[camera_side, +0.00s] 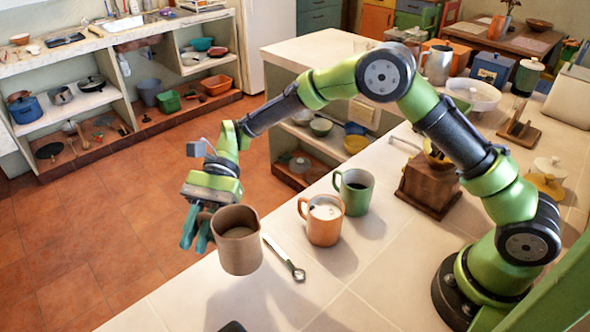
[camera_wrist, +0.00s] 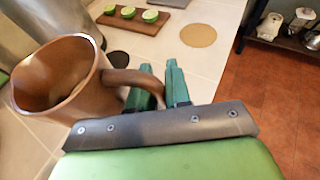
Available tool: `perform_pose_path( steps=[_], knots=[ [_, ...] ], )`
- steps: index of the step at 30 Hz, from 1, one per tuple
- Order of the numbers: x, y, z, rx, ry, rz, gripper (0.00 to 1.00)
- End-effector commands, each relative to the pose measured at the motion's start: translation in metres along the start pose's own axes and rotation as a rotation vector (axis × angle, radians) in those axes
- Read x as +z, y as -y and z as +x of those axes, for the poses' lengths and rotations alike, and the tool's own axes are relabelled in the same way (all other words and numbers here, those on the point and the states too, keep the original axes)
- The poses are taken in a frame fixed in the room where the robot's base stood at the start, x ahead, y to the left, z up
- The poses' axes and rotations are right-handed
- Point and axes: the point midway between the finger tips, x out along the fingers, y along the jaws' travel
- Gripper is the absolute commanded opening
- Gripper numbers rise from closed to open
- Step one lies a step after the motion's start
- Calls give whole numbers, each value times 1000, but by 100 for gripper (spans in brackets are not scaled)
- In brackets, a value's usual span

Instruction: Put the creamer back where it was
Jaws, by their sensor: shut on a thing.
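The creamer, a plain brown cup-like pot (camera_side: 238,246), hangs upright or nearly so at the counter's front edge in the side view. Whether its base touches the counter is unclear. My gripper (camera_side: 197,232) is at its left side, shut on its handle. In the wrist view the creamer (camera_wrist: 85,92) is at the left, its handle between the fingers of my gripper (camera_wrist: 158,82). To its right in the side view stand an orange mug (camera_side: 322,228) with white liquid and a green mug (camera_side: 356,200) with dark liquid.
A spoon (camera_side: 285,258) lies between the creamer and the orange mug. A wooden grinder (camera_side: 430,185) stands behind. The wrist view shows a board with lime halves (camera_wrist: 137,19), a round tan mat (camera_wrist: 198,36) and a small dark disc (camera_wrist: 118,59). Counter (camera_side: 345,285) at front is largely clear.

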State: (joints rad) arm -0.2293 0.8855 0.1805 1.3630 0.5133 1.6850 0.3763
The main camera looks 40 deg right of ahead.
Motion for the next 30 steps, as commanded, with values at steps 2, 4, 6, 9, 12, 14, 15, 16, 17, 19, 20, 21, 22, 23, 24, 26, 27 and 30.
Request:
perform_pose_path(
  steps=[2,4,6,9,12,14,15,16,17,19,20,21,22,23,24,26,27,30],
  knots=[
    [-16,-1,6,-2,4,8,0],
    [-28,-1,11,-2,3,8,0],
    [-38,-1,15,-2,3,6,0],
    [-48,-1,19,-4,2,4,0],
    [-53,-1,21,-4,2,4,0],
    [-58,-2,23,-4,2,5,0],
    [-62,-2,25,-4,3,6,0],
    [-66,-2,26,-3,3,7,0],
    [-71,-2,28,-3,3,7,0],
    [-80,-3,32,-3,3,6,0],
    [-83,-3,33,-3,3,5,0],
    [-85,-2,34,-4,2,4,0],
    [-86,-2,34,-4,2,3,0],
    [-86,-2,34,-5,2,3,0],
    [-85,-2,34,-5,1,2,0],
    [-85,-2,34,-5,1,2,0],
    [-85,-2,34,-5,2,3,0],
    [-86,-2,34,-4,2,3,0]
  ],
)
